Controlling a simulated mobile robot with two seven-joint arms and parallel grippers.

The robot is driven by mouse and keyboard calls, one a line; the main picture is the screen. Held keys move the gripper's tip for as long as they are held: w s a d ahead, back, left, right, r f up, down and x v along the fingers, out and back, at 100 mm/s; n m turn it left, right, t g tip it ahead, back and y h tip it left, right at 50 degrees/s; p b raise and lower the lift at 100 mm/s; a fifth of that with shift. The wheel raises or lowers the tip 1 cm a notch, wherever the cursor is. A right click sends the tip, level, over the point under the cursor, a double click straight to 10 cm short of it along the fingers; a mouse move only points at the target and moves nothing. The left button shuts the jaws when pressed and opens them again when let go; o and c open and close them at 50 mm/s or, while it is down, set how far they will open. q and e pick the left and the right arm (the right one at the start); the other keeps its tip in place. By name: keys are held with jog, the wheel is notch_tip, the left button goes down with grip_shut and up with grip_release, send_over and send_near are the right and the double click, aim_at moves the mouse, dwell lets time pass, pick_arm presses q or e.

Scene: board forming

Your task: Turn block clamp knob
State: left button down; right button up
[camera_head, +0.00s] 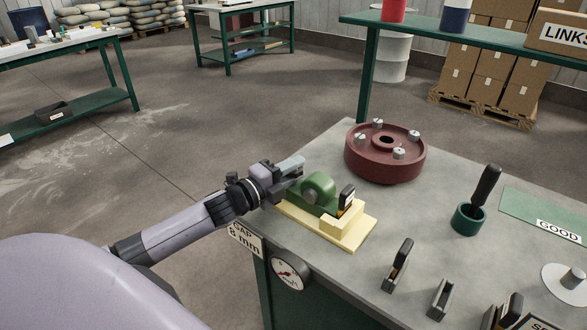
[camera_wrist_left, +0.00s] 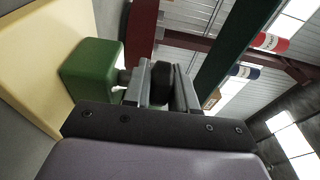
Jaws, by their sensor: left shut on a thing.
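The green block clamp (camera_head: 318,190) stands on a pale yellow base (camera_head: 350,235) near the table's left edge. Its green body also shows in the left wrist view (camera_wrist_left: 90,68). My left gripper (camera_head: 291,168) is at the clamp's left side. In the left wrist view, the fingers of my left gripper (camera_wrist_left: 160,88) are shut on the dark clamp knob (camera_wrist_left: 162,78), which sits between them beside the green body. The fingers hide the knob in the head view. My right gripper is in neither view.
A dark red round flange (camera_head: 386,155) with several bolts stands behind the clamp. A dial gauge (camera_head: 289,271) is at the table's front edge. A green cup with a black-handled tool (camera_head: 468,218) and small dark stands are to the right. A green shelf (camera_head: 480,40) rises behind.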

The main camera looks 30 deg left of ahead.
pick_arm(q)
jog(key=m+g+h+b, duration=0.1)
jog(key=m+h, duration=0.1)
jog(key=h, duration=0.1)
jog(key=shift+a+f, duration=0.1)
jog(key=shift+a, duration=0.05)
jog(key=shift+m+g+h+b, duration=1.5)
jog(key=shift+m+h, duration=0.2)
jog(key=shift+h, duration=0.5)
jog(key=c, duration=1)
grip_release()
jog(key=shift+s+a, duration=0.25)
jog(key=shift+s, duration=0.15)
jog(key=shift+b+v, duration=0.65)
jog(key=shift+v, duration=2.4)
